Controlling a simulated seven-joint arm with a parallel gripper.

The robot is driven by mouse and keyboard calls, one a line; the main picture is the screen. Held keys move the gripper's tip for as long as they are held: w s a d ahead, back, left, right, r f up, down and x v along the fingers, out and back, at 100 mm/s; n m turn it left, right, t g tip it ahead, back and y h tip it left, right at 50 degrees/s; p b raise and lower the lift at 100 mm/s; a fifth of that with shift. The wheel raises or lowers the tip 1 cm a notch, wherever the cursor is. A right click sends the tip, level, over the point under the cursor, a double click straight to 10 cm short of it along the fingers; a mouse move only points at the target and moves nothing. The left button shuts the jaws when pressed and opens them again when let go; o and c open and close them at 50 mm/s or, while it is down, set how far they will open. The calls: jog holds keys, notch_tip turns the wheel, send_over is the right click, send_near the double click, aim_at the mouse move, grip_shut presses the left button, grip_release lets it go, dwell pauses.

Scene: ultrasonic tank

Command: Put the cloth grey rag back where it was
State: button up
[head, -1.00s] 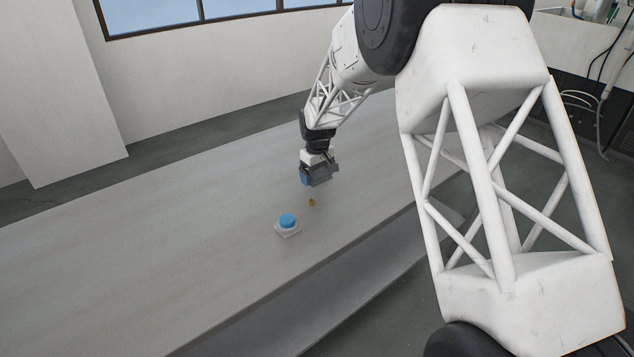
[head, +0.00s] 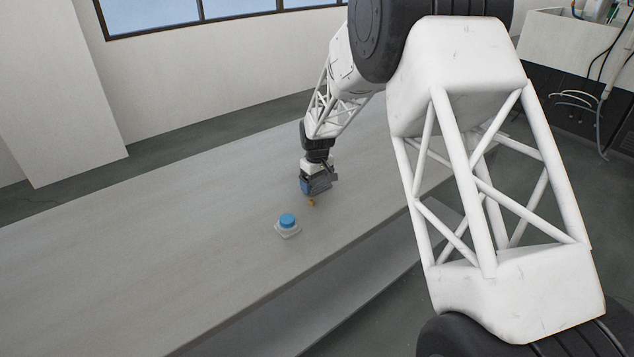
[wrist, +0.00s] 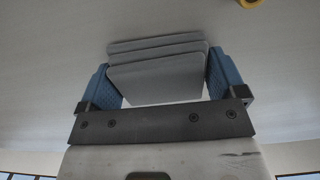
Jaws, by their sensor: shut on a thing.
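The grey rag (wrist: 155,75) shows in the wrist view as a folded stack of flat layers. It sits between the two blue fingers of my gripper (wrist: 165,80), which is shut on it. In the head view my gripper (head: 316,192) is low over the bench top, and the rag is hard to make out there. I cannot tell whether the rag touches the bench.
A white-based block with a round blue top (head: 288,221) stands on the bench, left of and nearer than my gripper. A small yellow thing (head: 312,203) lies just by the gripper; a yellow ring (wrist: 249,3) shows in the wrist view. The bench (head: 150,225) is clear to the left.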

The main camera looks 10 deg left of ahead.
aim_at(317, 180)
jog(key=shift+f, duration=0.15)
jog(key=o, duration=0.6)
notch_tip(317, 180, up, 12)
dwell(0.7)
jog(key=shift+r, duration=0.2)
dwell(0.6)
